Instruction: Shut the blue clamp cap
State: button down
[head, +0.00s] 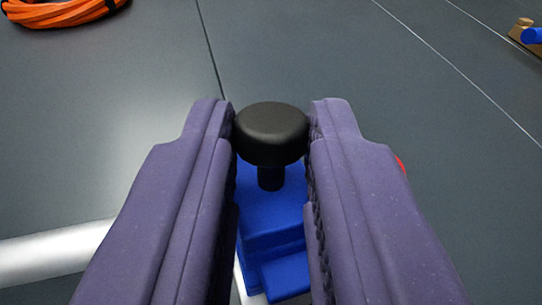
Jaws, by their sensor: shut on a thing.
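A blue clamp cap (273,215) shows between my fingers in the lower middle of the head view. A black round knob (271,130) on a short black stem stands up from it. My gripper (271,135) is shut on the black knob, with one purple finger against each side of it. The fingers hide the left and right sides of the clamp cap. I cannot tell from this view whether the cap is open or shut.
A light metal tube (50,253) runs in from the lower left. An orange coiled hose (62,12) lies at the top left. A brown and blue object (528,36) is at the top right edge. A small red part (400,164) peeks out behind the right finger. The grey floor is mostly clear.

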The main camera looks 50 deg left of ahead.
dwell(0.4)
jog(key=c, duration=0.9)
grip_release()
jog(key=shift+f, duration=0.1)
jog(key=shift+c, duration=0.2)
jog(key=p+v, duration=0.2)
jog(key=v, duration=0.5)
jog(key=shift+s+d, duration=0.2)
jog(key=shift+d, duration=0.15)
jog(key=shift+w, duration=0.1)
